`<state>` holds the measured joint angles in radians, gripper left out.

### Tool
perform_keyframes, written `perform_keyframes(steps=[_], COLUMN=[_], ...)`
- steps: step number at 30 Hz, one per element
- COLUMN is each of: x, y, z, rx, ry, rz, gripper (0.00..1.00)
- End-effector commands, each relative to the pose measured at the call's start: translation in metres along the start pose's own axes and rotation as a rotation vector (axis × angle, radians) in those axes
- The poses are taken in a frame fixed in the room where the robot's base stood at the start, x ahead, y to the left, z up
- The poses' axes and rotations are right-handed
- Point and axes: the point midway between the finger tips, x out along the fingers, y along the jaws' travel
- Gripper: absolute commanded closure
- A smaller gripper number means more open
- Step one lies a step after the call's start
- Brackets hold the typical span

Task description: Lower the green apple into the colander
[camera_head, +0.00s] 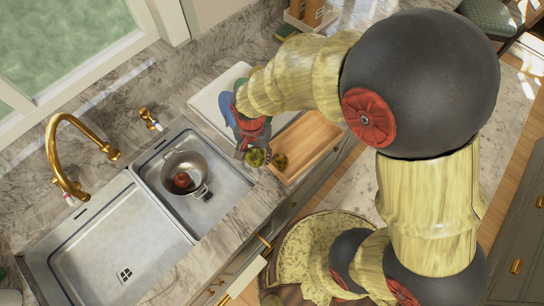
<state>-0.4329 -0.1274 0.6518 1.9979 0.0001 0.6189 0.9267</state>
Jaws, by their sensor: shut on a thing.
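My gripper (250,150) is shut on a green apple (256,158) just right of the sink, near the left end of a wooden tray. The metal colander (172,163) stands in the right sink basin, to the left of my gripper. A dark red fruit (182,180) lies inside the colander. My fingers are small and partly hidden by the wrist, and I cannot tell how high the held apple is.
The wooden tray (312,148) lies on the marble counter. The left basin (115,250) looks empty. A tall gold faucet (68,145) and a gold handle (148,117) stand behind the sink. A white board (208,104) lies behind my gripper.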

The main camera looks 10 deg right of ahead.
Motion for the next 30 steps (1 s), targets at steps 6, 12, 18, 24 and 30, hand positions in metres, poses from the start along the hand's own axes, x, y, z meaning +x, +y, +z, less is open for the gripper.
perform_keyframes(steps=[6, 12, 18, 24, 30], x=[0.013, 0.026, 0.039, 0.055, 0.071], y=[-0.039, -0.072, -0.106, -0.138, -0.17], z=[0.004, 0.007, 0.011, 0.014, 0.017], rx=[-0.003, -0.003, -0.002, -0.002, -0.002], ry=[-0.001, 0.0, -0.001, 0.0, -0.001], rz=[0.001, 0.0, 0.001, 0.0, 0.002], gripper=[0.81, 0.81, 0.81, 0.81, 0.81])
